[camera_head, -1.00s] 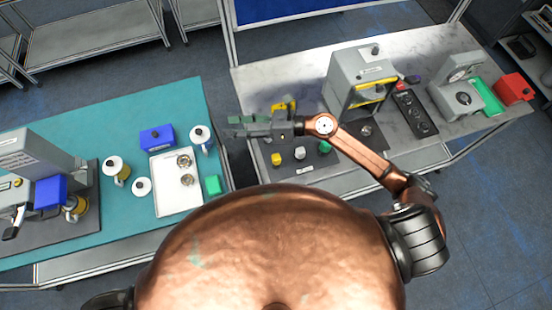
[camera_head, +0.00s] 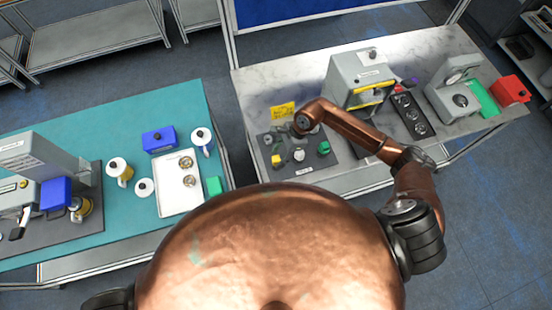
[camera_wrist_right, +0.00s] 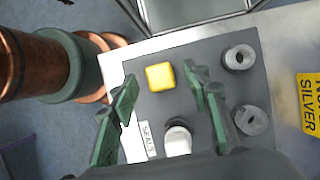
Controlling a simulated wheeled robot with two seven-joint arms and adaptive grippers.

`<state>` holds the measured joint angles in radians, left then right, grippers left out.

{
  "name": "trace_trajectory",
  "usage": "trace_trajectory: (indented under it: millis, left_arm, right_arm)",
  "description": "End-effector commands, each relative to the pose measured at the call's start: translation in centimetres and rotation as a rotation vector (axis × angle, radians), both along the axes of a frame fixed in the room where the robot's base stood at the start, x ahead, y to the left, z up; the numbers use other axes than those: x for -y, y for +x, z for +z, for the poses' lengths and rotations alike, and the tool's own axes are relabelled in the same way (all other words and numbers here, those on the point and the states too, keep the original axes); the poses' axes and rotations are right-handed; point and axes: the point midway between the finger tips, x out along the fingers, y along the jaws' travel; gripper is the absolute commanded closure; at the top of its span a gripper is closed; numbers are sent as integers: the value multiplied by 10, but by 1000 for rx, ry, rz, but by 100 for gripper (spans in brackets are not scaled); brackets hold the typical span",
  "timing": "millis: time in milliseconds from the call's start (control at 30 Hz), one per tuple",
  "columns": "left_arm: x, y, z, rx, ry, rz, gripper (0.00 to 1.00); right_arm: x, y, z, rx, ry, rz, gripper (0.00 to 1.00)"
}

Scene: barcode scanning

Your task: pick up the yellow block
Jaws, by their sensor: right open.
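The yellow block (camera_head: 276,160) sits at the left front of a dark mat (camera_head: 304,172) on the right-hand table. In the right wrist view the yellow block (camera_wrist_right: 160,77) lies between the lines of my two green fingers, with clear space on both sides. My right gripper (camera_wrist_right: 161,84) is open and empty, pointing down over the mat. I cannot tell how high its fingertips are above the block. In the head view my right gripper (camera_head: 284,140) is small and partly hidden under my wrist. My left gripper is out of view.
A white piece (camera_head: 299,156) and a green block (camera_head: 323,147) stand beside the yellow block. Grey round holders (camera_wrist_right: 240,57) are on the mat. A yellow sign (camera_head: 283,110) lies behind it. A grey machine (camera_head: 358,78) stands to the right. The teal table (camera_head: 100,135) is at left.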

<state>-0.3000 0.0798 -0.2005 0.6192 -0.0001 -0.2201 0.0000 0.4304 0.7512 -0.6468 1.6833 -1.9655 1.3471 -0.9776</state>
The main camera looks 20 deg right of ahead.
Motion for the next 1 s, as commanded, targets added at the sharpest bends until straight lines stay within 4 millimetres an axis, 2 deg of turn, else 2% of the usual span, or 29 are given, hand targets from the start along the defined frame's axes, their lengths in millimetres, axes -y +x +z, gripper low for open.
trace_trajectory:
  millis: [33, 200, 433, 1000]
  left_arm:
    - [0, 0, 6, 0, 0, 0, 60]
    - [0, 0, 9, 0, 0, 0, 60]
    - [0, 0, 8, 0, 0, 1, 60]
    - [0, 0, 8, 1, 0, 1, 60]
  right_arm:
    - [-4, -1, -4, -3, 3, -1, 56]
    - [-8, 0, -18, 0, 1, 0, 56]
    - [-8, 0, -20, 1, 1, 0, 57]
    - [-8, 0, -19, 1, 1, 0, 96]
